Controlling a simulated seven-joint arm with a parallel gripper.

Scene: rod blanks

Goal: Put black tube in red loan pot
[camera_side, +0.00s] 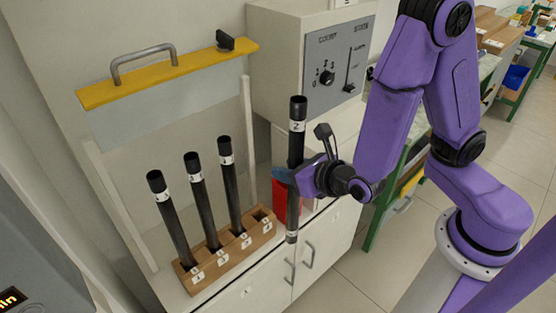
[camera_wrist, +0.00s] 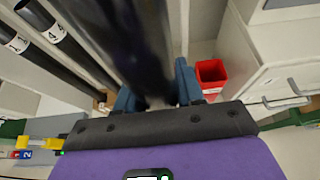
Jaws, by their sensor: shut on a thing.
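My gripper (camera_side: 291,177) is shut on a black tube (camera_side: 296,140) with a white label near its top that looks like a 2. The tube is near upright, and its lower end hangs in front of the cabinet in the side view. The red pot (camera_side: 279,199) is partly hidden behind the tube and gripper there; whether they touch cannot be told. In the wrist view the held tube (camera_wrist: 130,40) stands between the blue fingers, and the red pot (camera_wrist: 211,88) is right of them, apart from the tube.
A wooden rack (camera_side: 189,284) with numbered slots holds three other labelled black tubes (camera_side: 203,204), leaning slightly; its right end slot looks empty. A grey control box (camera_side: 335,65) stands behind the held tube. A raised sash with a yellow bar (camera_side: 190,65) is above the rack.

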